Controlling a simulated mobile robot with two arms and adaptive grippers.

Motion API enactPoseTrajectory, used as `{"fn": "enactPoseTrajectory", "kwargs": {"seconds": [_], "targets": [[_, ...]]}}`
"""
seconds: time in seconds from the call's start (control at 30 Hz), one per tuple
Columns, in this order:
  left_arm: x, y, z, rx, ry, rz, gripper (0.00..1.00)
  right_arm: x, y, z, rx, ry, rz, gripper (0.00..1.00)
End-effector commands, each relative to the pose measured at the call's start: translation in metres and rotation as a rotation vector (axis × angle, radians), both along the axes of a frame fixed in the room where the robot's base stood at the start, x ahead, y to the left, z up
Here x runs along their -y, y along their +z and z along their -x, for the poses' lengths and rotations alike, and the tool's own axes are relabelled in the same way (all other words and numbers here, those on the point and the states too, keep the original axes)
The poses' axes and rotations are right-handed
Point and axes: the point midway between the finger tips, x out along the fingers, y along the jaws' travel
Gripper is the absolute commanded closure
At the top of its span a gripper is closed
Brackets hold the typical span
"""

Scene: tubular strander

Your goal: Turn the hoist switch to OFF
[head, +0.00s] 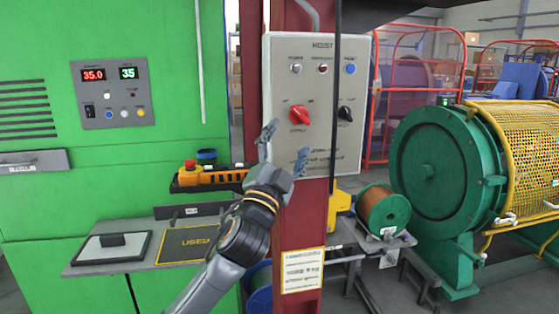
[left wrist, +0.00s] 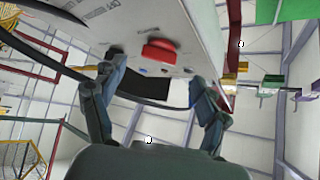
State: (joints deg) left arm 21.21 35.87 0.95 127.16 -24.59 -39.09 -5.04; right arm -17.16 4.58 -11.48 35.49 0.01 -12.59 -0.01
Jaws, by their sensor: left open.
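The grey control box (head: 315,60) labelled HOIST is mounted on the red column. It carries a red rotary knob (head: 300,114) at left and a black rotary knob (head: 346,114) at right; their small position labels are too blurred to read. My left gripper (head: 285,146) is open and empty, just below and left of the red knob. In the left wrist view the red knob (left wrist: 160,50) lies ahead of and between the fingers of my left gripper (left wrist: 156,80), with no visible contact. My right gripper is not in view.
An orange pendant (head: 212,176) lies on a dark tray left of the column. Below is a shelf (head: 88,264) with a USED mat (head: 190,243). A dark cable (head: 335,100) hangs in front of the box between the knobs. A copper spool (head: 383,211) stands right.

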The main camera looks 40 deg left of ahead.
Motion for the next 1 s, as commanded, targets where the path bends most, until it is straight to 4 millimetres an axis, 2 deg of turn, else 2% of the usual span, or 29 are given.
{"fn": "enactPoseTrajectory", "kwargs": {"seconds": [0.2,0.4,1.0], "targets": [[0.009,-0.022,0.034,-0.002,0.0,0.002,0.25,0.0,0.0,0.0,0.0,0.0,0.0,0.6],[0.012,-0.03,0.049,0.001,0.001,0.001,0.25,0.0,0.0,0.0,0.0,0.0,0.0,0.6],[0.013,-0.031,0.051,0.0,0.001,0.001,0.25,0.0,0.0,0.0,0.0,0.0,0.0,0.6]]}}
